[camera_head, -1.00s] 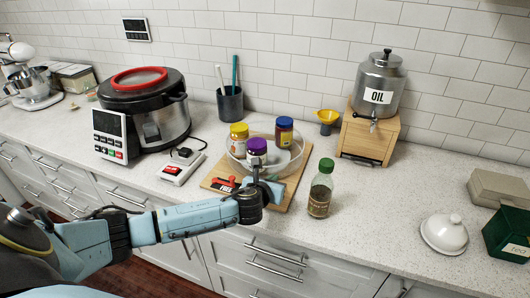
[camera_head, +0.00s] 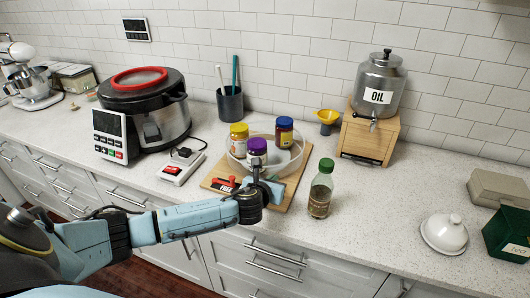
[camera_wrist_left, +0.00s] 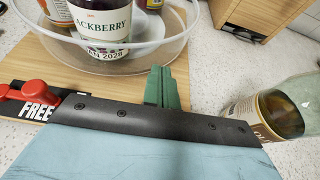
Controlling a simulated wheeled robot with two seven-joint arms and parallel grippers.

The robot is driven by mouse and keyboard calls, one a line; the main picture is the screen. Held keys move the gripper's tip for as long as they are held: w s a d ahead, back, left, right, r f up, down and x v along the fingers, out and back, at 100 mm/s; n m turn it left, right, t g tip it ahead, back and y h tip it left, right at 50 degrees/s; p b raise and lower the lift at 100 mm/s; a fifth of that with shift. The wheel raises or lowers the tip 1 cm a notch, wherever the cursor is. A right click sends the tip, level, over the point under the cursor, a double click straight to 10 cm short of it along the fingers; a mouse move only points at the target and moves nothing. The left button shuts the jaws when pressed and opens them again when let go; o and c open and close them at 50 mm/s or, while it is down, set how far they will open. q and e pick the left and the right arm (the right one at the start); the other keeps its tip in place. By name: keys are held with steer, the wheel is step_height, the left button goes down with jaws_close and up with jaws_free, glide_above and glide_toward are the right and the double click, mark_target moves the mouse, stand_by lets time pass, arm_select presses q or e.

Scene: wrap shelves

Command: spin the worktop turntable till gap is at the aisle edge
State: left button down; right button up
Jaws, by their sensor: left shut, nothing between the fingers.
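The turntable (camera_head: 237,164) is a round clear-walled tray on a wooden board. It carries a yellow-lidded jar (camera_head: 239,136), a blue-lidded jar (camera_head: 284,131) and a purple-lidded jar (camera_head: 257,150). In the left wrist view the purple-lidded one shows a blackberry label (camera_wrist_left: 104,24). The right part of the tray floor looks bare. My left gripper (camera_head: 268,186) is at the tray's front side, over the board; its green fingers (camera_wrist_left: 165,88) are shut and empty, close to the tray rim. I cannot tell whether they touch it. My right gripper is not in view.
The wooden board (camera_head: 295,187) reaches near the counter's front edge. A red clamp-like piece (camera_head: 222,184) lies on it at left. A green-capped bottle (camera_head: 320,190) stands just right of my gripper. The oil dispenser (camera_head: 378,88) stands behind.

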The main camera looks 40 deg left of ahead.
mark_target(260, 172)
arm_select(q)
steer(key=shift+w+a, duration=0.55)
stand_by(0.4)
steer(key=shift+s+a+p, duration=0.45)
steer(key=shift+s+a, duration=0.35)
steer(key=shift+s, duration=0.05)
steer(key=shift+a, duration=0.1)
steer(key=shift+s+a, duration=0.25)
steer(key=shift+a, duration=0.25)
steer(key=shift+s+a, duration=0.25)
steer(key=shift+a, duration=0.35)
